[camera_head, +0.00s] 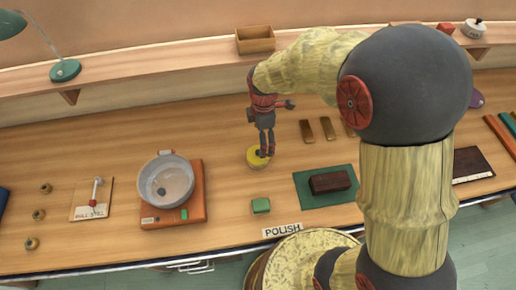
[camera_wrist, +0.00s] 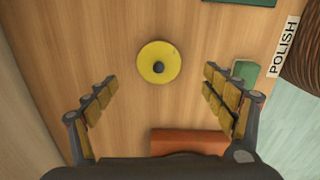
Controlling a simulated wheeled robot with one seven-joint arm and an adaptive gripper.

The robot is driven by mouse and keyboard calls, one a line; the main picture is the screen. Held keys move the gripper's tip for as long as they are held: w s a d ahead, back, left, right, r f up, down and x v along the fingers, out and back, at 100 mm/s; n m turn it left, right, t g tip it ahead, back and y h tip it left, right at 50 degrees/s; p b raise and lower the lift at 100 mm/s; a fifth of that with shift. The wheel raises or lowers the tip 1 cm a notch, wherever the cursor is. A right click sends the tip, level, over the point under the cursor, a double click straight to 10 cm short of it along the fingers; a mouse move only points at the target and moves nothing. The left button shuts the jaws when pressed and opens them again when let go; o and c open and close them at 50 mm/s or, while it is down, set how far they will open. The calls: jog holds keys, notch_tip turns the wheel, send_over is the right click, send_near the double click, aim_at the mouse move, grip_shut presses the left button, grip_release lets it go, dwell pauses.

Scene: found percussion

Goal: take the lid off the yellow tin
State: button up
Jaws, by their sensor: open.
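The yellow tin (camera_head: 253,160) stands on the wooden bench, below my gripper in the head view. The lid is on the tin. My gripper (camera_head: 266,151) points down over the tin, and its fingers partly cover the tin in the head view. Whether the fingers touch the tin I cannot tell.
A green block (camera_head: 261,205) lies in front of the tin. An orange scale (camera_head: 192,213) with a metal pan (camera_head: 166,194) stands to the left. A green mat (camera_head: 308,200) with a dark brown block (camera_head: 330,181) lies to the right. Brown bars (camera_head: 306,130) lie behind right.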

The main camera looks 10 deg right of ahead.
aim_at(258, 152)
jog(key=shift+w+a+f+n, duration=0.2)
jog(key=shift+w+f+n, duration=0.1)
jog(key=shift+f, duration=0.55)
jog(key=shift+s+f, duration=0.1)
jog(key=shift+f, duration=0.85)
jog(key=f, duration=0.2)
jog(key=a+f+b, duration=0.1)
jog(key=f, duration=0.1)
jog(key=shift+f, duration=0.75)
jog(key=shift+c, duration=0.6)
jog(key=shift+s, duration=0.1)
jog(key=c, duration=1.4)
jog(key=shift+d, duration=0.1)
